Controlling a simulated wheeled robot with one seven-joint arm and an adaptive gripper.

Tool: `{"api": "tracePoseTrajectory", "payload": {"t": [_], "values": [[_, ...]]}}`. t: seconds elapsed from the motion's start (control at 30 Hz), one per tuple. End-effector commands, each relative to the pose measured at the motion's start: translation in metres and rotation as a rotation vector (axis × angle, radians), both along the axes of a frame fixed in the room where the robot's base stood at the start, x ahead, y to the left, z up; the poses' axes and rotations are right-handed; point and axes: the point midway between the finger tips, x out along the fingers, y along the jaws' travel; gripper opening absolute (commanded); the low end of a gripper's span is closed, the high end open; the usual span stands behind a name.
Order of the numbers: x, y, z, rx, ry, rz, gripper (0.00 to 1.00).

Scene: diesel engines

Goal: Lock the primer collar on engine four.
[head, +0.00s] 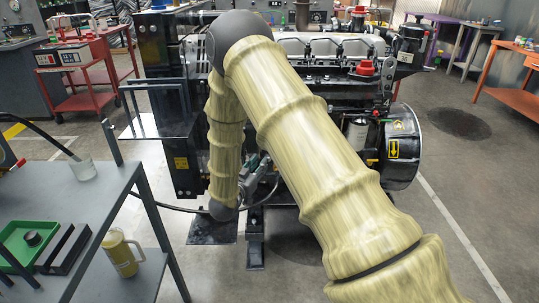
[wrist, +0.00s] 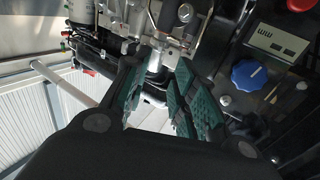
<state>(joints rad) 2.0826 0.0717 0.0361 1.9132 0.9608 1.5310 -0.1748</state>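The engine (head: 320,48) stands in the middle of the head view, with pale covers along its top. My arm crosses in front of it and hides much of its near side. My gripper (wrist: 160,95) has dark fingers with teal ribbed pads. The fingers are apart, with a gap between them. A silver metal fitting (wrist: 155,62) shows beyond the gap; I cannot tell whether the pads touch it. A blue knob (wrist: 249,75) sits on a dark panel to the right of the fingers. I cannot make out which part is the primer collar, nor any engine number.
A grey table (head: 85,190) stands at left with a green tray (head: 22,232). A yellow-green jug (head: 120,252) is on its lower shelf. A red cart (head: 85,65) is behind. The floor at right is clear up to an orange bench (head: 508,98).

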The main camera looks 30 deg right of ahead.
Motion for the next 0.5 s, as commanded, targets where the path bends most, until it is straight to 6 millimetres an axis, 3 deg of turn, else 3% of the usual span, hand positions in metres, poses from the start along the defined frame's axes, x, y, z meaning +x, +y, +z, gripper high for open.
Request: {"api": "tracePoseTrajectory", "payload": {"t": [0.5], "values": [[0.041, -0.066, -0.001, 0.001, 0.002, 0.002, 0.27]]}}
